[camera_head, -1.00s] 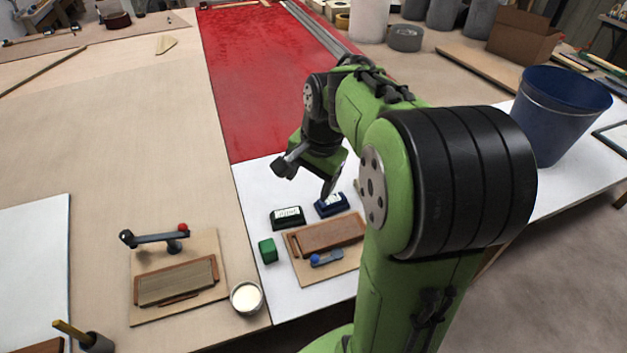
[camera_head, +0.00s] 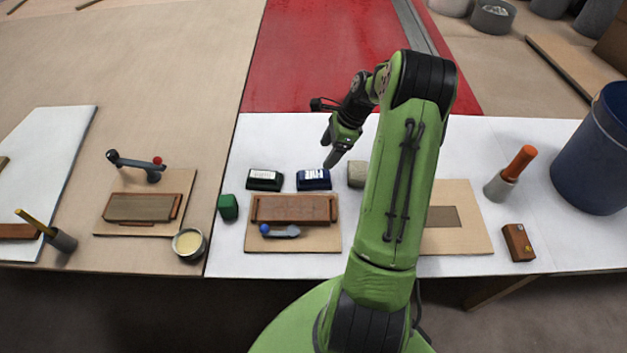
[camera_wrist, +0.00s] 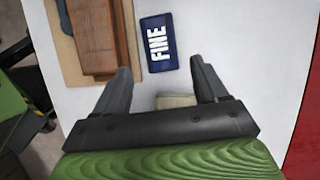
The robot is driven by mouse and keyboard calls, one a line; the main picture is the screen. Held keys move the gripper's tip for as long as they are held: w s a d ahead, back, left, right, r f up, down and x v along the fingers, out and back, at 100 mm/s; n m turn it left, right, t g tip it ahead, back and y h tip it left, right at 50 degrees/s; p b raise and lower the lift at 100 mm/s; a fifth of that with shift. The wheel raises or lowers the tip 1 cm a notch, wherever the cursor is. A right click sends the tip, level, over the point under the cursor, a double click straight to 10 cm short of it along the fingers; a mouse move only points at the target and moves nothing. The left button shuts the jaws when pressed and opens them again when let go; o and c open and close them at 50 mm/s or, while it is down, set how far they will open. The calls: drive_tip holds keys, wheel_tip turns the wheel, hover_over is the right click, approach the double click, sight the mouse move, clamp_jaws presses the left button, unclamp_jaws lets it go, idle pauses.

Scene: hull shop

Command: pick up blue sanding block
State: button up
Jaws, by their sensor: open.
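The blue sanding block (camera_head: 314,180) has a white label and stands on the white table top behind a wooden board. In the wrist view the blue block (camera_wrist: 158,44) lies just beyond my fingers, its label reading FINE. My gripper (camera_head: 328,153) is open and empty, above the table near the block. In the wrist view my gripper's two fingers (camera_wrist: 160,75) are spread apart, with the block ahead of the gap. A pale block (camera_wrist: 176,101) shows between the fingers, partly hidden.
A black block (camera_head: 265,180) stands left of the blue one, and the pale block (camera_head: 357,174) stands right. A board (camera_head: 292,245) with a brown wooden piece lies in front. A green block (camera_head: 228,207) and a blue bin (camera_head: 598,160) stand farther out.

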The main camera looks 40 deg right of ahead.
sight(315, 174)
drive_tip(key=b+x, duration=0.2)
drive_tip(key=x, duration=0.7)
drive_tip(key=shift+a+f, duration=0.1)
drive_tip(key=shift+f, duration=0.15)
drive_tip(key=shift+f, duration=0.25)
drive_tip(key=c, duration=0.8)
wheel_tip(315, 174, up, 11)
drive_tip(key=p, duration=0.2)
drive_tip(key=shift+f, duration=0.2)
